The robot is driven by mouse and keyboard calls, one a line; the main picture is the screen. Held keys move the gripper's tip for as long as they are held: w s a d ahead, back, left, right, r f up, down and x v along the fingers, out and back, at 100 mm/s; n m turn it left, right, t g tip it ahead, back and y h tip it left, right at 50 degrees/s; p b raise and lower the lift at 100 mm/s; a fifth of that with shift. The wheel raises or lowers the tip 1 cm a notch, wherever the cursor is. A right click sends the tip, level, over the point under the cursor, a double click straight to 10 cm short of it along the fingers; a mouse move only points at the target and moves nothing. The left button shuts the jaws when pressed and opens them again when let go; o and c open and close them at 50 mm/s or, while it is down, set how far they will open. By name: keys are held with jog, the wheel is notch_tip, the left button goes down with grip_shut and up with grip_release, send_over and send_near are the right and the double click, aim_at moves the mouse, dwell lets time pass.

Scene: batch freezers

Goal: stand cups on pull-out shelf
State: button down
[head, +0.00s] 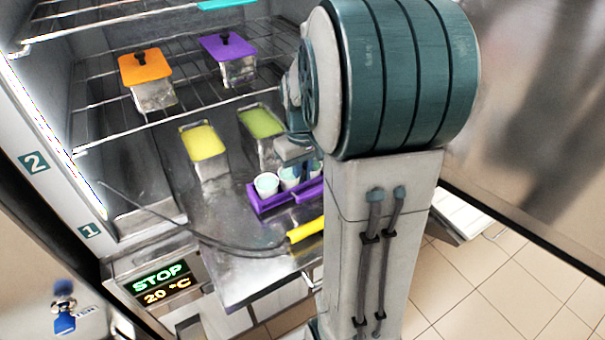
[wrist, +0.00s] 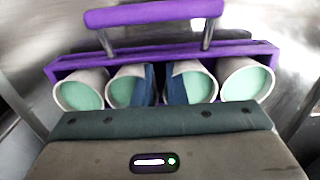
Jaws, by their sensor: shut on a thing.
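A purple cup rack (head: 262,209) with several white cups (head: 266,184) stands on or just over the steel pull-out shelf (head: 238,280). In the wrist view the purple rack (wrist: 245,50) spans the frame, and pale-green cup openings (wrist: 80,96) form a row facing me. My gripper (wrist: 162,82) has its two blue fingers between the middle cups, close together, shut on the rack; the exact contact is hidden. In the head view my arm hides the rack's right end and most of my gripper. I cannot tell whether the rack touches the shelf.
A yellow tub (head: 203,142) and a green tub (head: 261,122) stand behind the rack. An orange-lidded tub (head: 145,66) and a purple-lidded tub (head: 227,47) sit on the wire rack above.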

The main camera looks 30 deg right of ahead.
jog(key=shift+f, duration=0.45)
jog(key=shift+f, duration=0.15)
jog(key=c, duration=1.5)
grip_release()
notch_tip(320, 180, up, 12)
jog(key=s+a+f+t, duration=0.1)
jog(key=s+a+f, duration=0.1)
jog(key=s+a, duration=0.2)
jog(key=s+a+f+t, duration=0.1)
jog(key=s+a, duration=0.3)
jog(key=s+a+f+t, duration=0.1)
jog(key=s+a+f, duration=0.1)
jog(key=s+a, duration=0.2)
jog(key=shift+s+f, duration=0.3)
jog(key=shift+s, duration=0.1)
